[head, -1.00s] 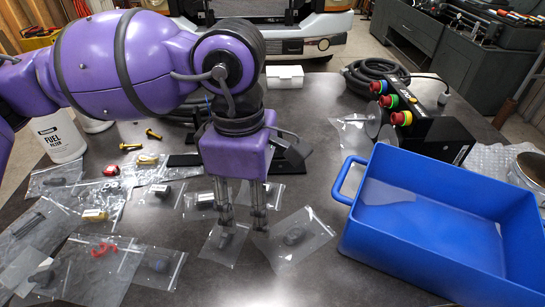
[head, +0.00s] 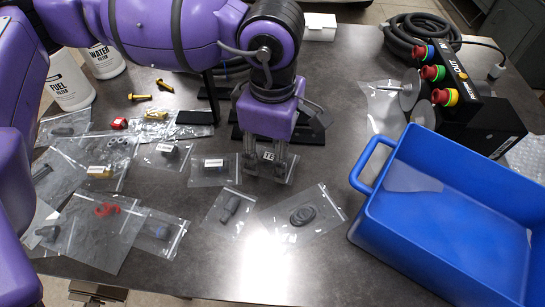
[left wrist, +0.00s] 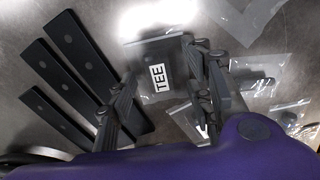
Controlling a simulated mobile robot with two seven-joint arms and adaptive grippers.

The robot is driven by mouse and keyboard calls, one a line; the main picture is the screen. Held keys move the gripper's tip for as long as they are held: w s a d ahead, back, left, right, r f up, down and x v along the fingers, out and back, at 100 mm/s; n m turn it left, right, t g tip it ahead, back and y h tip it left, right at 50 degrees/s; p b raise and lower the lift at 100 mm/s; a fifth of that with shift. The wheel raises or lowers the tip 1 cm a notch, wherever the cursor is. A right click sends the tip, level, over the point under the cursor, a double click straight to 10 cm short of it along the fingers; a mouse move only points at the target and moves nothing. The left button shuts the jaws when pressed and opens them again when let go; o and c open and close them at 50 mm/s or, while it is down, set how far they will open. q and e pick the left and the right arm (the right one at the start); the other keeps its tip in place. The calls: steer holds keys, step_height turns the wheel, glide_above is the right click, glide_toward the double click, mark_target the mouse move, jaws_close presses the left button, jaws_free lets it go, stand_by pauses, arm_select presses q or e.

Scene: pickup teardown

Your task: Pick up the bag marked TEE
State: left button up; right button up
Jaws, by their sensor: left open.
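The bag marked TEE (head: 270,157) is a small clear bag with a dark part and a white label, lying on the dark table. In the left wrist view the TEE bag (left wrist: 157,78) lies between and beyond my fingers, with its label readable. My left gripper (head: 265,172) points down over this bag, and its fingers hide part of it in the head view. The left wrist view shows the left gripper (left wrist: 165,95) open, with nothing held. I cannot tell its exact height above the bag. My right gripper is not in view.
Several other clear bags lie around, including a labelled one (head: 213,162) just left and one with a black ring (head: 303,216) in front. Black bars (left wrist: 75,85) lie beside the gripper. A blue bin (head: 367,165) stands at right, with a switch box (head: 470,110) behind it.

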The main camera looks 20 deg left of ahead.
arm_select(q)
steer(key=shift+f, duration=0.2)
steer(key=c, duration=1)
steer(key=shift+r, duration=0.1)
